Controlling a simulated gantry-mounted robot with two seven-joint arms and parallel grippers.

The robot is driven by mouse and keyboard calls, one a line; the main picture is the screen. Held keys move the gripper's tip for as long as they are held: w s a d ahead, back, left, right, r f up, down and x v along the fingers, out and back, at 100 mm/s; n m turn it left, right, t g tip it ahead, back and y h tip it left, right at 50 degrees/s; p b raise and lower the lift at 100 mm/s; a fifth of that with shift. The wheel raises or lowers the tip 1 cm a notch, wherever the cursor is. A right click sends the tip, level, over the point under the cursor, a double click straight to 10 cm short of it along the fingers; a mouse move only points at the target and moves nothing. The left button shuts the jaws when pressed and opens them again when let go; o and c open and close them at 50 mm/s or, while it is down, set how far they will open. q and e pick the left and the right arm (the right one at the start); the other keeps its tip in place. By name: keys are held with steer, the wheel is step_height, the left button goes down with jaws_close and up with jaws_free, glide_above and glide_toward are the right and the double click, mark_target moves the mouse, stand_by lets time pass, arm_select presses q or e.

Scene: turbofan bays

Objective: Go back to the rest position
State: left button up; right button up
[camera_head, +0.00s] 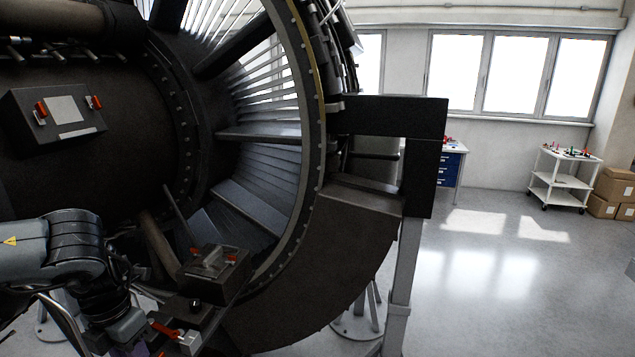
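My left arm comes in from the left at the lower left corner, its wrist bent downward. My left gripper (132,344) is at the bottom edge, mostly cut off, and its fingers cannot be made out. It is close in the picture to a red lever and a small pale block (190,342); whether it touches them cannot be told. My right arm and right gripper are not in view. The large dark turbofan engine (120,150) fills the left half. A dark box with red latches (215,268) sits low on it, right of my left wrist.
Another dark box with red latches (60,108) is on the engine's upper left. A dark support frame on a grey post (402,300) stands right of the engine. The floor (520,290) at right is clear. A white cart (560,180) and cardboard boxes (612,190) stand far back.

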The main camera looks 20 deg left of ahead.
arm_select(q)
steer(key=w+d+f+n+t+h, duration=0.1)
steer(key=w+d+f+t, duration=0.1)
steer(key=f, duration=0.6)
steer(key=w+d+f+n+t+h, duration=0.1)
steer(key=d+f+n+t+h, duration=0.1)
steer(key=f, duration=0.5)
steer(key=d+f+n+t, duration=0.4)
steer(key=d+f+n, duration=0.5)
steer(key=d, duration=0.1)
steer(key=s+d+f+n+g+y, duration=0.35)
steer(key=s+d+n, duration=0.55)
steer(key=s+n, duration=0.8)
step_height(320, 180, down, 11)
steer(key=w+n+g+b, duration=0.1)
steer(key=w+n+b, duration=0.2)
steer(key=b, duration=0.8)
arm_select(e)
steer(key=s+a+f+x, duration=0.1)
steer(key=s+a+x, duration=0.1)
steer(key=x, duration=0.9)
arm_select(q)
step_height(320, 180, up, 21)
steer(key=p, duration=2.1)
steer(key=shift+d, duration=0.2)
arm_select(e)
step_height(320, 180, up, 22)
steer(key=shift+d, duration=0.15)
